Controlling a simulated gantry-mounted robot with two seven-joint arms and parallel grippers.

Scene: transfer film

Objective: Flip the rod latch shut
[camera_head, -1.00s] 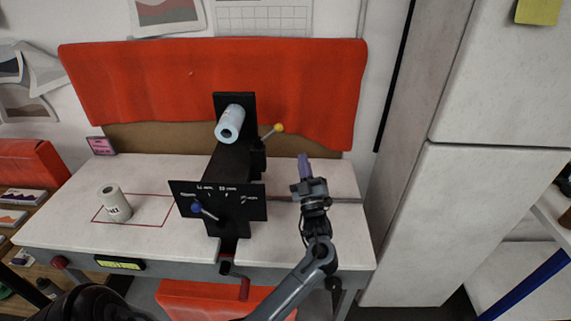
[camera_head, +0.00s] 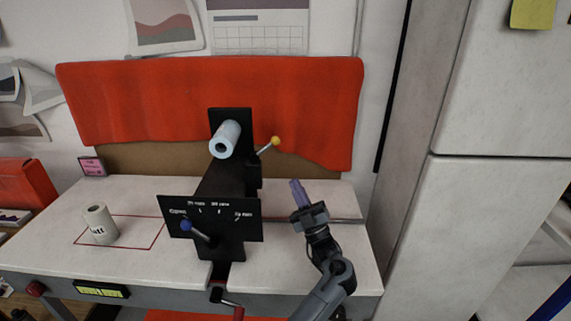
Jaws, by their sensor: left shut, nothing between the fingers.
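A black machine (camera_head: 226,183) stands on the white worktable. A short rod with a yellow ball end (camera_head: 276,141) sticks up and to the right from its right side, beside a pale blue roll (camera_head: 225,139) on its spindle. I take this rod to be the latch. A blue-knobbed lever (camera_head: 187,226) sits on the machine's black front panel (camera_head: 221,219).
A white roll (camera_head: 101,226) stands inside a red outline on the left of the table (camera_head: 152,196). A red crank (camera_head: 238,313) hangs below the front edge. A red cloth (camera_head: 210,85) covers the backboard. A tall white cabinet (camera_head: 480,225) is at right.

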